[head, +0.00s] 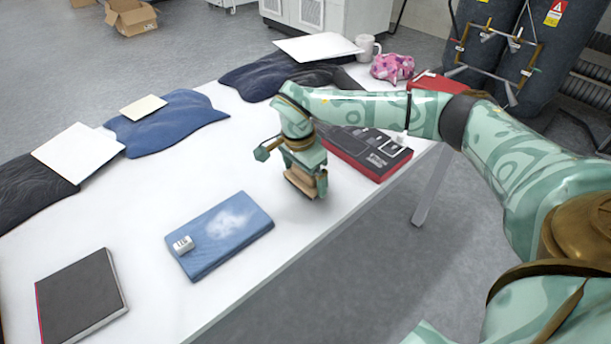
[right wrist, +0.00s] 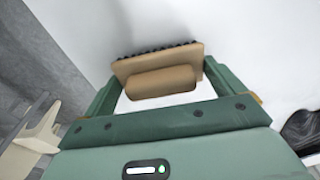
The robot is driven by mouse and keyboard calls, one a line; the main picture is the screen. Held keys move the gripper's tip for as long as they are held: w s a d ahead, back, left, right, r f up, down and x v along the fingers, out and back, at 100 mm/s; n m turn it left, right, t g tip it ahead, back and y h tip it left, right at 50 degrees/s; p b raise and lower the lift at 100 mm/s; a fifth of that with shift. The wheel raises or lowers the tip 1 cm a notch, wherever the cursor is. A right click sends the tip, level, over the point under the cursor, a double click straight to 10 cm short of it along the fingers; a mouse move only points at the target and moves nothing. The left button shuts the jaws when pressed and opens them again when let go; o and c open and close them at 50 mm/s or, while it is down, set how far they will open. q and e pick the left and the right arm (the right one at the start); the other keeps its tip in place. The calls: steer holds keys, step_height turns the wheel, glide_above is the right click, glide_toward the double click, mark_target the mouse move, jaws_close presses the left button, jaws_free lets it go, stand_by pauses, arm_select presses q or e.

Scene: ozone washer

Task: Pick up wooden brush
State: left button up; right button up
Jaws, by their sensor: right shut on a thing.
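The wooden brush (right wrist: 160,70) is tan with dark bristles, and it shows in the right wrist view between the two green fingers. In the head view the brush (head: 302,183) shows under my right gripper (head: 306,174), over the white table. My right gripper, seen also in the right wrist view (right wrist: 160,82), is shut on the brush. The frames do not clearly show whether the bristles touch the table. My left gripper is not in view.
Dark garments and white boards lie along the far side.

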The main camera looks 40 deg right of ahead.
step_height(320, 180, up, 3)
steer(key=shift+f+p, duration=0.1)
steer(key=shift+p, duration=0.45)
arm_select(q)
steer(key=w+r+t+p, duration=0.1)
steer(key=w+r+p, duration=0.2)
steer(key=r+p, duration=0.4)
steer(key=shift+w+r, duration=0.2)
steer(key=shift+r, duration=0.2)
arm_select(e)
steer(key=s+a+r, duration=0.1)
steer(key=s+r, duration=0.8)
steer(key=s, duration=0.5)
steer(key=shift+a, duration=0.35)
steer(key=shift+o, duration=1.1)
steer(key=shift+c, duration=0.4)
